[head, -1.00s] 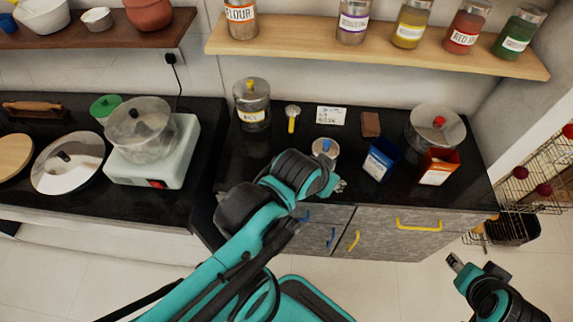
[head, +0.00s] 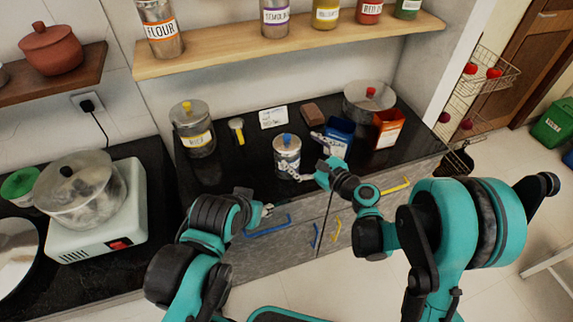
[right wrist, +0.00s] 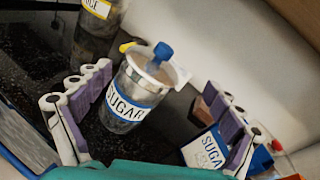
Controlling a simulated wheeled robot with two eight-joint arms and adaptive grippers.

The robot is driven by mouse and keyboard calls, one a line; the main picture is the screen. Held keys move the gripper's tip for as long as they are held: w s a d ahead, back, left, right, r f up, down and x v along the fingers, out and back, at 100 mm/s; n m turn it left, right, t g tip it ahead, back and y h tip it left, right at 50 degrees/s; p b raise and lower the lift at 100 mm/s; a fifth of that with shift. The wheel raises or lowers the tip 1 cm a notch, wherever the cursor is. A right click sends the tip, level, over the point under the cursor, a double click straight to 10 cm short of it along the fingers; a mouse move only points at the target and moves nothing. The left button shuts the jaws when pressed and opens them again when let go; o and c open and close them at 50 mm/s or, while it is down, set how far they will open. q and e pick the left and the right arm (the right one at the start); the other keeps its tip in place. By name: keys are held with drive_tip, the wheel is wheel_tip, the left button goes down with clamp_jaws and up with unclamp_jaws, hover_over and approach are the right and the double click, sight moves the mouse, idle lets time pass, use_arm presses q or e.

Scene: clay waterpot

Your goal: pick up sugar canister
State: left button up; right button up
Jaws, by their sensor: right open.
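The sugar canister (head: 287,163) is a clear jar with a metal lid, a blue knob and a blue-edged label. It stands upright near the counter's front edge. In the right wrist view the canister (right wrist: 128,92) reads SUGAR and shows between my spread fingers. My right gripper (head: 311,161) is open and empty, just right of the canister; its fingers also frame the right wrist view (right wrist: 156,88). I cannot tell whether either finger touches it. My left gripper (head: 257,201) is at the counter's front edge, left of the canister; its jaw state is unclear.
A blue box (head: 338,136), partly hidden by a right finger, and a red-orange box (head: 386,129) stand right of the canister. A yellow-knobbed jar (head: 193,130), a brush (head: 237,131) and a lidded pot (head: 369,97) stand around it. A spice shelf (head: 300,38) hangs above.

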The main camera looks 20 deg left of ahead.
sight(295, 156)
drive_tip(key=f+m, duration=0.1)
drive_tip(key=a+f+m, duration=0.1)
drive_tip(key=f+m+y, duration=0.1)
drive_tip(key=shift+w+a+f+m+t, duration=0.1)
drive_tip(key=shift+w+a+m+t, duration=0.2)
drive_tip(key=shift+w+a+t, duration=0.1)
drive_tip(key=shift+a, duration=0.25)
drive_tip(key=shift+p+x, duration=0.8)
drive_tip(key=shift+x, duration=0.05)
drive_tip(key=b+x, duration=0.1)
drive_tip(key=x, duration=0.4)
drive_tip(key=shift+w+a+f+b, duration=0.15)
drive_tip(key=shift+a+f+b, duration=0.1)
drive_tip(key=shift+b, duration=0.15)
drive_tip(key=c, duration=2.1)
drive_tip(key=shift+r, duration=0.1)
clamp_jaws()
